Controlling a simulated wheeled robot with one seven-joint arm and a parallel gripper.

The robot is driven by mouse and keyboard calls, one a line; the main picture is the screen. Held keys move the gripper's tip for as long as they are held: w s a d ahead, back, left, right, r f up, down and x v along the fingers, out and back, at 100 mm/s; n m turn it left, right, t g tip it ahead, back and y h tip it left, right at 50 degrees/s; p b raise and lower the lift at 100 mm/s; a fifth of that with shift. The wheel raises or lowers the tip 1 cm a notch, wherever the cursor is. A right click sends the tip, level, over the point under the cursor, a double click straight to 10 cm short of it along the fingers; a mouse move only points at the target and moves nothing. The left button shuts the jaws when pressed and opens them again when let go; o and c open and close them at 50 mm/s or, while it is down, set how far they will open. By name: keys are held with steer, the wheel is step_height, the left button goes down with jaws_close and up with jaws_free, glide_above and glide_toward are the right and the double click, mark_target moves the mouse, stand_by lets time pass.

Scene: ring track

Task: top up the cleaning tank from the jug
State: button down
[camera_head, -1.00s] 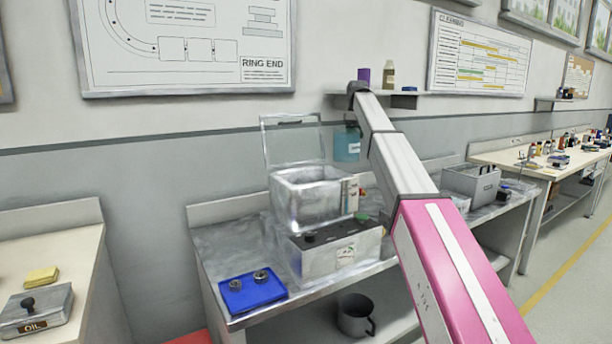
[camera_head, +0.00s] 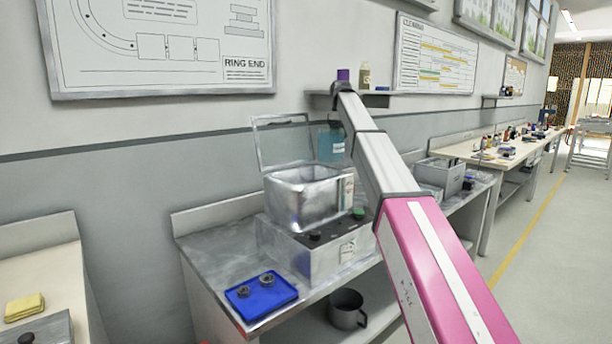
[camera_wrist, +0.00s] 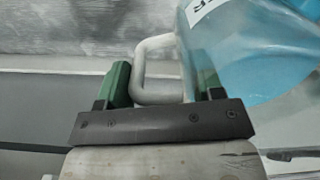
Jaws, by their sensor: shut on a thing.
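The cleaning tank (camera_head: 300,205) is an open metal basin on a metal box with knobs, on the bench. Its clear lid (camera_head: 284,146) stands raised at the back. The jug (camera_head: 331,143) is translucent with blue liquid and hangs in the air just behind and right of the tank, at the end of my arm. In the wrist view, my gripper (camera_wrist: 162,88) has green fingers on either side of the jug's pale handle (camera_wrist: 148,68) and is shut on it. The jug's blue body (camera_wrist: 262,60) shows at upper right, with part of a white label. In the head view, my arm hides the gripper.
A blue tray (camera_head: 262,296) with two small metal parts lies left of the tank. A grey mug (camera_head: 346,309) stands on the lower shelf. A wall shelf (camera_head: 395,98) with bottles is above the jug. A grey metal box (camera_head: 446,173) stands farther right.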

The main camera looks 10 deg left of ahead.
steer(key=shift+s+a+r+t+h, duration=0.2)
steer(key=shift+s+r+t, duration=0.15)
steer(key=shift+r, duration=0.2)
steer(key=shift+s+a+r+t+h, duration=0.1)
steer(key=shift+s+r+t+h, duration=0.15)
steer(key=shift+r+t, duration=0.25)
steer(key=shift+s+a+r+t+h, duration=0.15)
steer(key=shift+s+r+t, duration=0.2)
steer(key=shift+r, duration=0.25)
steer(key=shift+s+a+r+t+h, duration=0.3)
steer(key=shift+s+r+t, duration=0.2)
steer(key=shift+r+t, duration=0.15)
steer(key=shift+s+a+r+t+p, duration=0.15)
steer(key=shift+s+t+p, duration=0.15)
steer(key=shift+s, duration=0.1)
steer(key=shift+s+a+r+h, duration=0.1)
steer(key=shift+s+a+h, duration=0.05)
steer(key=shift+s+h, duration=0.15)
steer(key=shift+s+a+r+t+h, duration=0.15)
steer(key=shift+s+a+t+h, duration=0.25)
steer(key=shift+s+t, duration=0.45)
stand_by(0.6)
steer(key=shift+s+a+r+t+h+p, duration=0.15)
steer(key=shift+s+a+t+h+p, duration=0.3)
steer(key=shift+t+p, duration=0.3)
stand_by(1.3)
